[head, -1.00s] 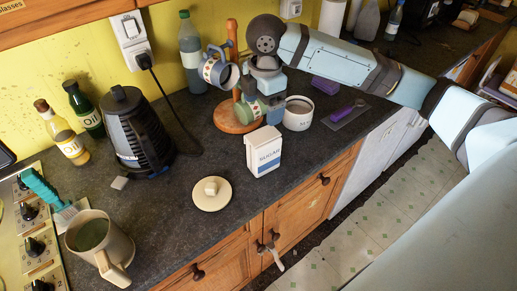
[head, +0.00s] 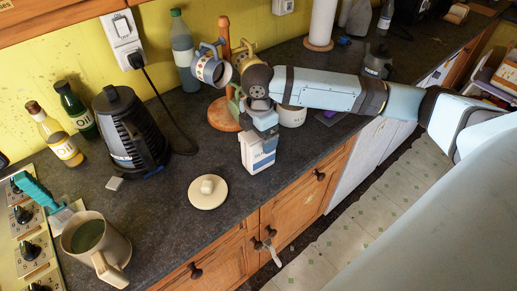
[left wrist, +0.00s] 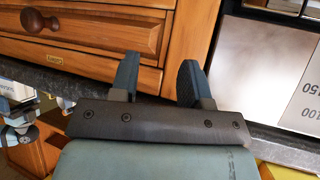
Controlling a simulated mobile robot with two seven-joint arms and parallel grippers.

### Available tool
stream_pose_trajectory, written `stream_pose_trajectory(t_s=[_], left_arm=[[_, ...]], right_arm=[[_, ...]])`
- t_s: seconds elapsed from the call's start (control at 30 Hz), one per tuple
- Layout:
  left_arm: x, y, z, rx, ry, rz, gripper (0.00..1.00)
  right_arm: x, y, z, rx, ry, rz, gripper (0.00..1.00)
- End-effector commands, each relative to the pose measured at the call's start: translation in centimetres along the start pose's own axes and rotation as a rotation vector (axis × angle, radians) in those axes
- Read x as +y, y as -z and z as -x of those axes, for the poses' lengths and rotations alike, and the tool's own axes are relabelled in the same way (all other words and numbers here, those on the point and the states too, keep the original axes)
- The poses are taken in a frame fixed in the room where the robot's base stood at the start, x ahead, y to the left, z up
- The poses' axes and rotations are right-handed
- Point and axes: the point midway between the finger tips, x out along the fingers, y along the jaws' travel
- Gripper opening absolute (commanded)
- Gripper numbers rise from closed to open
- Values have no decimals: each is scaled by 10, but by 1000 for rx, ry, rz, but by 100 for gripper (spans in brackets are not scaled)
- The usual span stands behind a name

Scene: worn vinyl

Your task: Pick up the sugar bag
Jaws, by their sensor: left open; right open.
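The white and blue sugar bag (head: 257,155) stands upright on the dark worktop in the head view. My right gripper (head: 262,128) is right above it and covers its top edge. The gripper is open; I cannot tell whether its fingers are around the bag or touch it. My left gripper (left wrist: 158,74) shows in the left wrist view, open and empty, in front of a wooden drawer.
A mug stand (head: 223,112) with hanging mugs and a white pot (head: 292,116) stand close behind the bag. A round cream lid (head: 207,192) lies in front left. A black kettle (head: 130,130) and a mug (head: 92,242) stand further left.

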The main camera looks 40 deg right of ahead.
Motion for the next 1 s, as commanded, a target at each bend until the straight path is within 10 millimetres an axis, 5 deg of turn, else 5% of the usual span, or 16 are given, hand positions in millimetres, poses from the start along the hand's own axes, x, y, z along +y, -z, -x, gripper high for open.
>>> stream_pose_trajectory(t_s=[0.33,0.6,1.0], left_arm=[[0,1,0,2,0,0,43],[0,2,0,2,0,0,43],[0,2,0,3,-1,0,43]], right_arm=[[0,0,-18,0,-1,1,92],[0,0,-18,0,-1,1,29],[1,0,-9,1,-2,0,28]])
